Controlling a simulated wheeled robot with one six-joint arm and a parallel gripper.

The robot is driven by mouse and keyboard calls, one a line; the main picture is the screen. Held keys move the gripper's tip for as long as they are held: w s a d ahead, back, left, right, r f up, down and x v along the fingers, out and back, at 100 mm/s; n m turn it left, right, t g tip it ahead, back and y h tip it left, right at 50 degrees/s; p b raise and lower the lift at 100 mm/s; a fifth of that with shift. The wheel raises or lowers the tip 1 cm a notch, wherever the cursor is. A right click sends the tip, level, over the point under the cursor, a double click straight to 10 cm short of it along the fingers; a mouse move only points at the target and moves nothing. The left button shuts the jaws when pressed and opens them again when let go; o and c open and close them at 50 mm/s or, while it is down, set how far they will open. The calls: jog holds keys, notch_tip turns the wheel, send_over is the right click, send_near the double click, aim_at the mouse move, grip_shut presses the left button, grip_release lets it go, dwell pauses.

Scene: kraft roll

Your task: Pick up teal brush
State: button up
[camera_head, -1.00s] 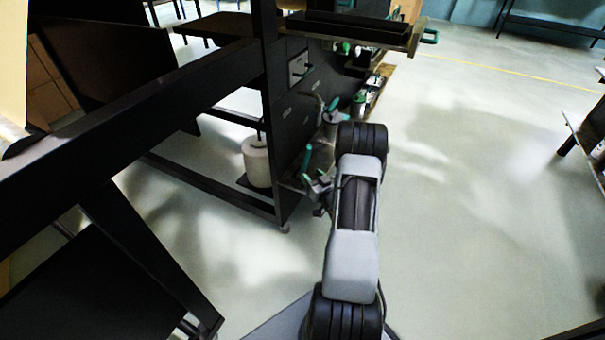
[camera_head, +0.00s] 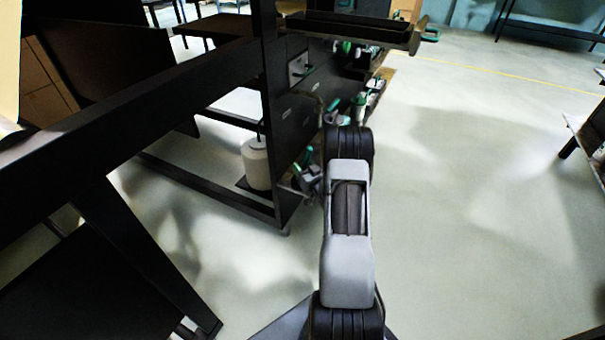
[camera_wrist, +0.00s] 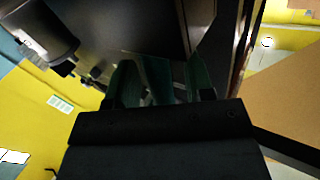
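My gripper (camera_wrist: 162,85) shows in the wrist view with its two dark green fingers apart. A dim teal shape (camera_wrist: 156,72) shows between or just beyond the fingers; I cannot tell whether it is the teal brush or whether it touches them. In the head view my arm hides much of the gripper area. Small teal parts (camera_head: 307,158) show just left of the arm, beside the dark panel; I cannot tell whether they belong to my gripper or to a tool. No brush shape is clear in either view.
The dark bench's side panel (camera_head: 293,110) stands just left of my arm. A white roll (camera_head: 256,163) sits low on the bench frame. A dark beam (camera_head: 130,105) crosses the left. Open floor (camera_head: 470,220) lies right.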

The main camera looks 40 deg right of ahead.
grip_shut()
notch_tip(320, 180, up, 9)
jog(key=p, duration=0.5)
jog(key=shift+w+a+f+n+g+b, duration=0.3)
jog(key=shift+f+b, duration=0.35)
jog(key=shift+f, duration=0.65)
jog(key=shift+w+f+n+g+b, duration=0.1)
jog(key=shift+f+g+b, duration=0.45)
jog(key=shift+f, duration=0.8)
jog(key=shift+w+a+f+n+g+b, duration=0.2)
jog(key=shift+f+b, duration=0.5)
jog(key=shift+f, duration=0.6)
jog(key=shift+d+f+b, duration=0.1)
jog(key=shift+f+b, duration=0.5)
jog(key=shift+o, duration=0.6)
grip_release()
